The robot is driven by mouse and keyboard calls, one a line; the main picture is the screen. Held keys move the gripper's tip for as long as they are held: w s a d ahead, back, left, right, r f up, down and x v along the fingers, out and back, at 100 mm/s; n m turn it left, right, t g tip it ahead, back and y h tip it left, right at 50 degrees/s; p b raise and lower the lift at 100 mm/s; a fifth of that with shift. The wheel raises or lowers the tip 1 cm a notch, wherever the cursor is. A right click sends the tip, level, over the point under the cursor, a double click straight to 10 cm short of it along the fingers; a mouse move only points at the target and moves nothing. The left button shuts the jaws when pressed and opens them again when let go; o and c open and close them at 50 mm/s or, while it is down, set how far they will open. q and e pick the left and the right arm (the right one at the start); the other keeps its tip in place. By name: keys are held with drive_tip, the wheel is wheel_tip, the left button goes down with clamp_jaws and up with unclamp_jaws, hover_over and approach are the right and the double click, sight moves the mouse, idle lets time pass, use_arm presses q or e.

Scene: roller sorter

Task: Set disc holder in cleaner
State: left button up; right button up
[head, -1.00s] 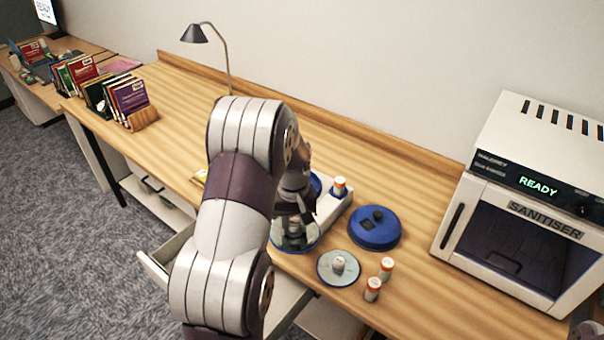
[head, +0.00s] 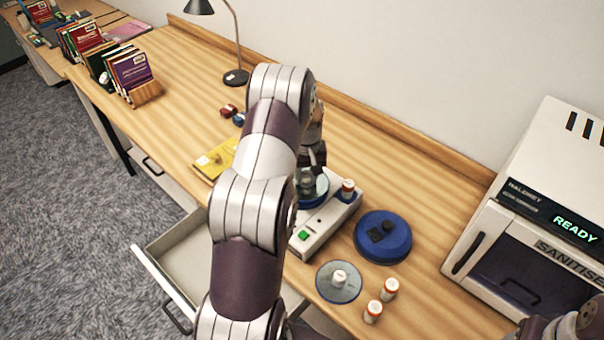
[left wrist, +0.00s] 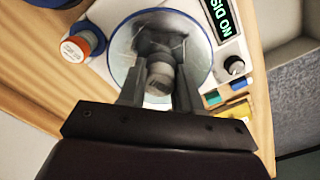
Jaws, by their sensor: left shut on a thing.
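The disc holder, a clear disc with a knob, shows in the left wrist view (left wrist: 196,68). My left gripper (left wrist: 160,90) is shut on its grey knob. In the head view my left gripper (head: 313,165) is over the cleaner, a white box (head: 325,225) with a green button. The cleaner (left wrist: 232,45) shows a display partly reading "NO DIS" in the left wrist view. The disc overlaps the cleaner's top there; I cannot tell whether it touches or hovers. My arm hides part of the cleaner. My right gripper is not clearly in view.
A blue lid (head: 383,237), a pale disc with a white knob (head: 338,282) and two small bottles (head: 381,300) stand right of the cleaner. A capped bottle (head: 347,189) is at its back corner. The sanitiser (head: 540,215) is at right. An open drawer (head: 180,250) juts out front.

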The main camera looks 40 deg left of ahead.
use_arm(q)
drive_tip(key=w+a+f, duration=0.1)
drive_tip(key=a, duration=0.1)
drive_tip(key=w+a+f+p, duration=0.1)
drive_tip(key=w+a+f, duration=0.1)
drive_tip(key=shift+w, duration=0.1)
drive_tip(key=shift+f+p, duration=0.3)
drive_tip(key=shift+p, duration=0.15)
wheel_tip(320, 180, down, 3)
drive_tip(key=shift+d+r+p, duration=0.1)
drive_tip(key=shift+r+p, duration=0.05)
drive_tip(key=shift+p, duration=0.6)
drive_tip(key=shift+f, duration=0.55)
drive_tip(key=o, duration=1)
drive_tip(key=shift+o, duration=0.2)
